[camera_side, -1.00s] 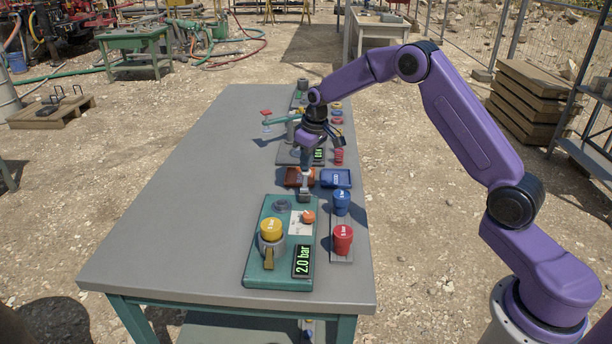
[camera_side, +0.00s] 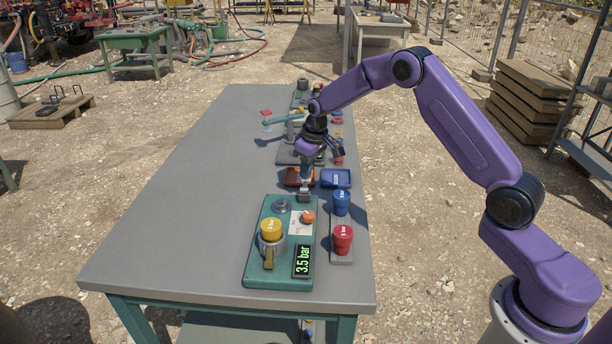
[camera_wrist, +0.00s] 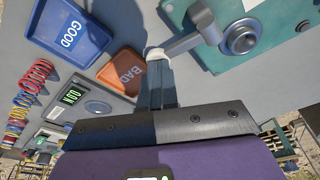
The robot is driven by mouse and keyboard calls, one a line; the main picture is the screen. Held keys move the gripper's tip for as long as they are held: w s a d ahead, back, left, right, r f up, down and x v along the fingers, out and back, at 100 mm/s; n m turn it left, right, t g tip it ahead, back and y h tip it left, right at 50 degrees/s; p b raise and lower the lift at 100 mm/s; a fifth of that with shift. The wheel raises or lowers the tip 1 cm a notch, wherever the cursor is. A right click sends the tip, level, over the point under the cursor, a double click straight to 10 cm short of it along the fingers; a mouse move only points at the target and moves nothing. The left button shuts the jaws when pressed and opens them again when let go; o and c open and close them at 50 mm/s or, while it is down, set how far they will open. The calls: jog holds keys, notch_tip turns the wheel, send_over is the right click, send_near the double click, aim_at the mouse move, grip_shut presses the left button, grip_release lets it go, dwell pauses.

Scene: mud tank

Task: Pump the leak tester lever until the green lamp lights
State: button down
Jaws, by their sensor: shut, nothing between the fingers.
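The leak tester (camera_side: 262,275) is a green plate at the near right of the table, with a yellow cap (camera_side: 271,229), an orange knob (camera_side: 307,216) and a display (camera_side: 303,261) reading 3.5 bar. My gripper (camera_side: 304,197) is at the far edge of the plate. Its shut fingers, also in the wrist view (camera_wrist: 158,58), are at the lever's pale end; contact is unclear. I cannot make out a lit green lamp.
An orange BAD tray (camera_wrist: 125,72) and a blue GOOD tray (camera_wrist: 70,35) lie close by. Blue (camera_side: 341,203) and red (camera_side: 343,240) caps stand right of the tester. Other instruments line the far right. The table's left side is clear.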

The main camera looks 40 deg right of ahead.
dwell(0.3)
jog(key=shift+w+v, duration=0.15)
jog(key=shift+v, duration=0.55)
jog(key=shift+w+v, duration=0.15)
jog(key=shift+v, duration=0.55)
jog(key=shift+s+x, duration=0.15)
jog(key=shift+x, duration=0.5)
jog(key=shift+s+x, duration=0.15)
jog(key=shift+x, duration=0.55)
jog(key=w+v, duration=0.1)
jog(key=v, duration=0.5)
jog(key=shift+a+r, duration=0.15)
jog(key=shift+r, duration=0.3)
jog(key=shift+w+a, duration=0.1)
dwell(0.7)
